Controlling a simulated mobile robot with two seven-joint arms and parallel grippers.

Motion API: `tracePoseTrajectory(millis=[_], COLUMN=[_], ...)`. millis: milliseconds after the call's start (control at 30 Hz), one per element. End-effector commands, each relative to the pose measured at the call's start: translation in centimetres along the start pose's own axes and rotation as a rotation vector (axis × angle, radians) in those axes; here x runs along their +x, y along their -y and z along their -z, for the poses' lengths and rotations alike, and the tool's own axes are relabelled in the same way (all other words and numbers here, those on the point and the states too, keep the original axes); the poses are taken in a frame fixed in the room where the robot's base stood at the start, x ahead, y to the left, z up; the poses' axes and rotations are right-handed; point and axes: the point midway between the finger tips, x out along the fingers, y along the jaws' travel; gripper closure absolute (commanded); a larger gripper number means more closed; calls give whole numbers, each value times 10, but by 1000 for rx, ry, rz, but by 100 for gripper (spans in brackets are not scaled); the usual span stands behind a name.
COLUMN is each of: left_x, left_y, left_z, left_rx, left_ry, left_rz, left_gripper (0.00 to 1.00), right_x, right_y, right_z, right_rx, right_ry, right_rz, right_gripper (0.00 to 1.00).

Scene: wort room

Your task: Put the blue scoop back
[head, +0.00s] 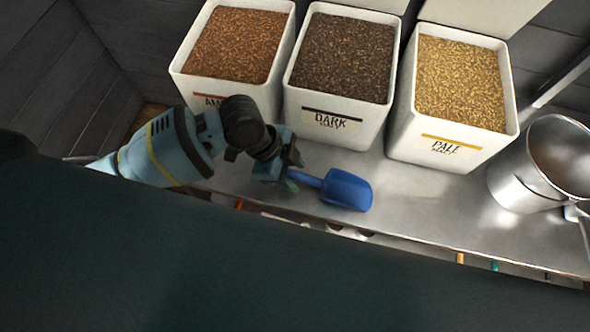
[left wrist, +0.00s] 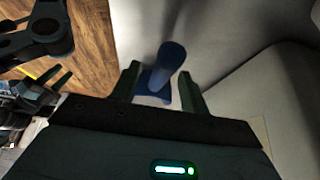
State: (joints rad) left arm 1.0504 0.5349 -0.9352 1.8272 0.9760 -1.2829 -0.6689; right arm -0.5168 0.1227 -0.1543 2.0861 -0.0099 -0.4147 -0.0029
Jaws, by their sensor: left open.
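The blue scoop (head: 347,189) lies on the metal counter in front of the dark malt bin, its handle pointing left towards my left gripper. My left gripper (head: 292,171) is open at the handle's end, low over the counter. In the left wrist view the blue scoop (left wrist: 168,62) shows between the two spread fingers (left wrist: 160,88). I cannot tell whether a finger touches it.
White bins of amber (head: 205,87), dark (head: 310,100) and pale malt (head: 405,130) stand along the back of the counter (head: 450,210). A steel pot (head: 515,185) stands at the right. The counter between scoop and pot is clear.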

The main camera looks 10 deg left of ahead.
Motion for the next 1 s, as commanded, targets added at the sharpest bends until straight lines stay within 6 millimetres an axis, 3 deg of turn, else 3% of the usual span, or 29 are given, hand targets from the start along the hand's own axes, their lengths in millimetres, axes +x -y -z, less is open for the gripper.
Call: tracePoseTrajectory(millis=[200,433,1000], left_x=[-37,-65,-71], left_y=[1,1,0], left_z=[1,1,1], left_rx=[1,1,1], left_ry=[0,-1,-1], left_rz=[4,3,2], left_gripper=[55,55,55], right_x=[-6,-10,-10], right_y=[1,2,3], right_z=[5,6,4], right_rx=[2,5,8], right_ry=[-5,-5,-3], right_rz=[0,1,1], right_gripper=[64,64,64])
